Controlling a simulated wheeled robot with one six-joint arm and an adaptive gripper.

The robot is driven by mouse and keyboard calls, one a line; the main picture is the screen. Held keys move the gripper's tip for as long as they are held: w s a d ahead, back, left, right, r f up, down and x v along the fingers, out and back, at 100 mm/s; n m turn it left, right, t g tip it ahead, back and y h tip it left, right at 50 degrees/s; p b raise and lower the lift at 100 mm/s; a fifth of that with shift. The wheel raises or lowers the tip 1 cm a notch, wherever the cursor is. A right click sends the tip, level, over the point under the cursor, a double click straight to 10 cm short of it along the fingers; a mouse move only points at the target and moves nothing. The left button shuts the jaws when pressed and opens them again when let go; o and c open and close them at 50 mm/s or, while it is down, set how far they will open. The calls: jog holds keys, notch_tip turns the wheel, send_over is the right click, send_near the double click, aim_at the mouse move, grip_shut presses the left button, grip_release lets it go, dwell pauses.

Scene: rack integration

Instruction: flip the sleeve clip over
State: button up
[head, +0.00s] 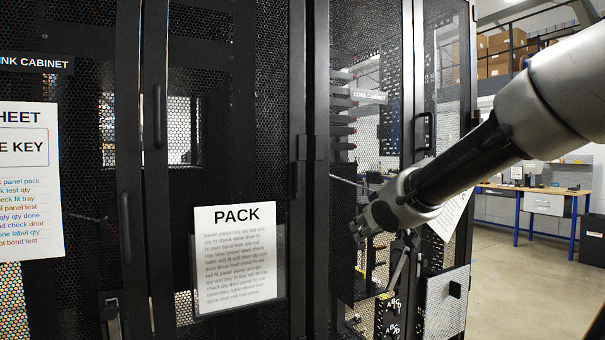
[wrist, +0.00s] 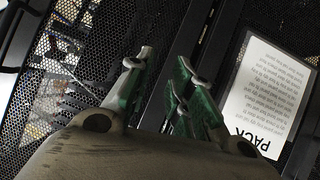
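I cannot pick out a sleeve clip for certain in either view. A white PACK sheet (head: 240,262) sits in a dark-edged sleeve on the black mesh cabinet door in the head view. It shows upside down and tilted at the right of the wrist view (wrist: 258,95). My gripper (wrist: 164,62) shows in the wrist view with its green-padded fingers apart and nothing visible between them. It points towards the dark door frame, left of the PACK sheet in that view. In the head view my arm reaches in from the right, and its fingers are hard to make out.
Black mesh cabinet doors with vertical handles (head: 157,116) fill the left and middle. A cabinet labelled CORE CABINET (head: 369,96) stands behind my arm. Another sheet (head: 30,180) hangs at the far left. Open floor (head: 520,285) and a workbench (head: 540,190) lie at the right.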

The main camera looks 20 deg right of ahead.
jog(key=w+a+r+n+t+y, duration=0.1)
jog(key=w+a+r+t+y, duration=0.15)
jog(key=r, duration=0.25)
jog(key=n+t+y, duration=0.2)
jog(key=y, duration=0.2)
send_near(299, 171)
jog(key=shift+m, duration=0.3)
jog(key=x, duration=0.7)
jog(key=shift+w+f, duration=0.1)
jog(key=shift+w, duration=0.05)
jog(key=shift+w+a, duration=0.3)
jog(key=shift+w, duration=0.25)
grip_shut()
